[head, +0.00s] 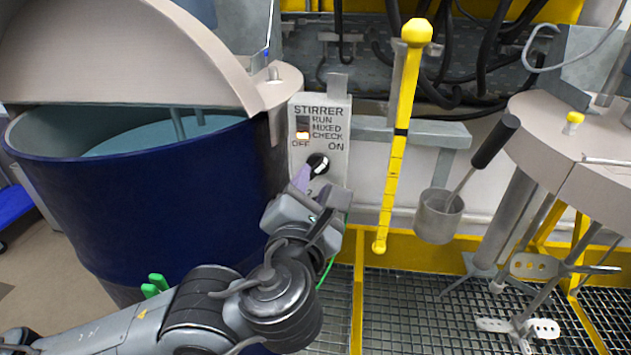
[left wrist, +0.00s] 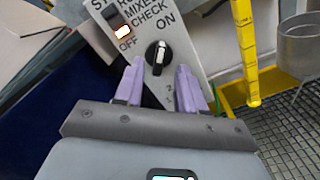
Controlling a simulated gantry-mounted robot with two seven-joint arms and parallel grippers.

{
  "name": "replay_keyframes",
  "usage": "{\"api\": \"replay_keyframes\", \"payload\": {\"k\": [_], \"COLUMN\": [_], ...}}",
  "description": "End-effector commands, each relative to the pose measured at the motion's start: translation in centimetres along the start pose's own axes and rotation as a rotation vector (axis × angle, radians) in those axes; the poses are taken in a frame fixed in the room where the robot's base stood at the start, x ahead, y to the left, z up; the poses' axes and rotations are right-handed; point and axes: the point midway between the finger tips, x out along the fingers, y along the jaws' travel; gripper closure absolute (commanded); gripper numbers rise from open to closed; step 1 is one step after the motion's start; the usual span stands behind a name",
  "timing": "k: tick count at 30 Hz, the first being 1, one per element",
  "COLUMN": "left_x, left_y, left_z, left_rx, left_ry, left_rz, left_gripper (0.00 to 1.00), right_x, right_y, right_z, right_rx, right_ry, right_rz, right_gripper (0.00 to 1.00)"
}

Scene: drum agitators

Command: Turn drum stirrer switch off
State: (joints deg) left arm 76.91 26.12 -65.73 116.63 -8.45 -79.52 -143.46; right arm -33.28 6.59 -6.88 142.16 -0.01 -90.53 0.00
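The stirrer panel (head: 335,180) is a grey plate marked STIRRER, with OFF on the left and ON on the right. Its round black knob (head: 318,163) has a white pointer line; in the left wrist view the knob (left wrist: 158,57) has this line running roughly up and down the picture, its upper end towards ON. An orange-white lamp (head: 302,135) glows beside CHECK. My left gripper (head: 306,178) is just in front of the knob. In the left wrist view its purple fingers (left wrist: 160,80) are apart and empty, either side of and just short of the knob; contact cannot be told.
A blue drum (head: 150,190) with a half-raised lid (head: 130,50) stands left of the panel. A yellow rod (head: 395,160) and a metal ladle cup (head: 438,215) hang to the right. A metal stirring shaft with paddles (head: 520,325) stands at the far right over the grating.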

Motion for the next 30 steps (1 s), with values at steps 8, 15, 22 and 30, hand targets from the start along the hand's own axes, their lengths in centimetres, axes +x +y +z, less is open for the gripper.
{"api": "replay_keyframes", "payload": {"k": [8, 15, 22, 30], "left_x": [2.9, 3.5, 3.5, 3.5], "left_y": [0.0, 0.1, 0.1, 0.1], "left_z": [0.0, 0.0, 0.0, 0.0], "left_rx": [-0.003, -0.001, -0.001, -0.002], "left_ry": [0.000, -0.001, -0.001, -0.001], "left_rz": [0.001, 0.001, 0.001, 0.001], "left_gripper": [0.61, 0.61, 0.70, 1.00], "right_x": [0.8, 0.9, 0.9, 0.9], "right_y": [0.0, 0.1, 0.2, 0.2], "right_z": [0.3, 0.3, 0.4, 0.4], "right_rx": [0.000, -0.005, -0.008, -0.008], "right_ry": [-0.001, -0.002, -0.002, -0.002], "right_rz": [0.000, 0.004, 0.006, 0.006], "right_gripper": [0.57, 0.57, 0.57, 0.57]}}
